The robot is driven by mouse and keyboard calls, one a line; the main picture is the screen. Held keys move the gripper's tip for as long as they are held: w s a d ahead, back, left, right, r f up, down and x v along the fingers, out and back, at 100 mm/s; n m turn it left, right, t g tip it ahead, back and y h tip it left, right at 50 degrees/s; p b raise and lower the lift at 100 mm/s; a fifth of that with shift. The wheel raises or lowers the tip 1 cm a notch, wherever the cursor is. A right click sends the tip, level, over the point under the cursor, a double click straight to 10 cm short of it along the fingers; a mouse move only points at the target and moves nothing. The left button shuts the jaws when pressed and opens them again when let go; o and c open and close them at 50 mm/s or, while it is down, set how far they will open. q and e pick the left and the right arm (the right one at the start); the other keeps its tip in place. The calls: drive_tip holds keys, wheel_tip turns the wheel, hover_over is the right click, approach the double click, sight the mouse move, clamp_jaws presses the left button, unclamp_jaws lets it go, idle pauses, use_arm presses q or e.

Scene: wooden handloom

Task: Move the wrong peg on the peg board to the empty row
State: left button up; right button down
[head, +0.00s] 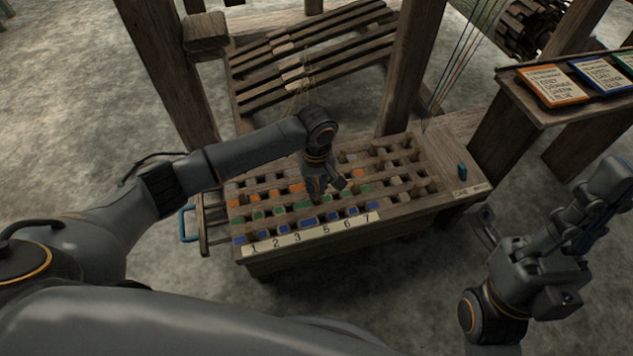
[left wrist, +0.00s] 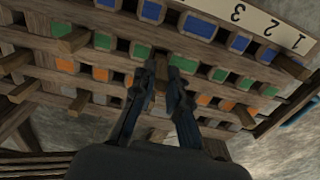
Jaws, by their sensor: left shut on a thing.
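The wooden peg board (head: 400,209) slopes in the middle of the head view, with blue, green and orange rows of squares and plain wooden pegs. My left gripper (head: 327,197) points down over its middle, above the blue and green rows. In the left wrist view its two fingers (left wrist: 162,68) are close together on a wooden peg (left wrist: 161,107), largely hidden between them. I cannot tell whether the peg is clear of its hole. Other wooden pegs (left wrist: 73,41) stick out of the board. My right arm (head: 545,265) is at the right, away from the board; its fingers are unclear.
A number strip (head: 305,236) runs along the board's front edge. A side shelf holds cards (head: 553,86). Loom posts (head: 411,65) rise behind the board. A blue handle (head: 187,222) is at its left.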

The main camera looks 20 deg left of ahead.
use_arm(q)
drive_tip(key=shift+f, duration=1.3)
drive_tip(key=o, duration=0.8)
wheel_tip(320, 180, up, 12)
